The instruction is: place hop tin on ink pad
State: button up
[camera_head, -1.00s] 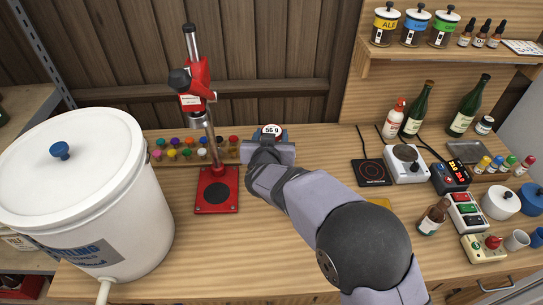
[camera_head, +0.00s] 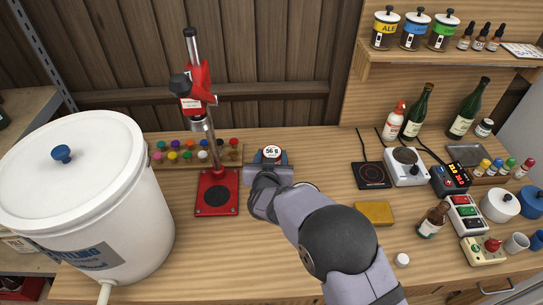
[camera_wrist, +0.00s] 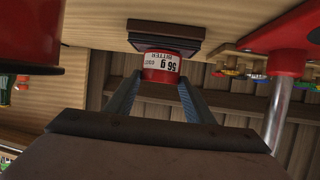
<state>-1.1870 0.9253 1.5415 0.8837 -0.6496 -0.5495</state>
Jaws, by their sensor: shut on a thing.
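The hop tin (camera_head: 271,152) is small and red, with a white "56 g" label facing up. My gripper (camera_wrist: 162,76) is shut on it, with a blue finger on each side. The tin also shows between the fingertips in the wrist view (camera_wrist: 162,75). A dark, flat rectangular block, which looks like the ink pad (camera_wrist: 163,39), is right beside the tin in the wrist view and partly overlapped by it. I cannot tell whether they touch. In the head view my gripper and arm hide the pad.
The red bottle capper (camera_head: 216,196) stands left of my gripper, with a rack of coloured caps (camera_head: 240,154) behind it. A large white bucket (camera_head: 80,210) is far left. A red round thing (camera_wrist: 30,30) is cropped in the wrist view.

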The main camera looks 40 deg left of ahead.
jog(key=shift+f, duration=0.15)
jog(key=o, duration=1.1)
jog(key=shift+r, duration=0.2)
jog(key=b+v, duration=0.2)
jog(key=v, duration=1)
jog(key=shift+r, duration=0.1)
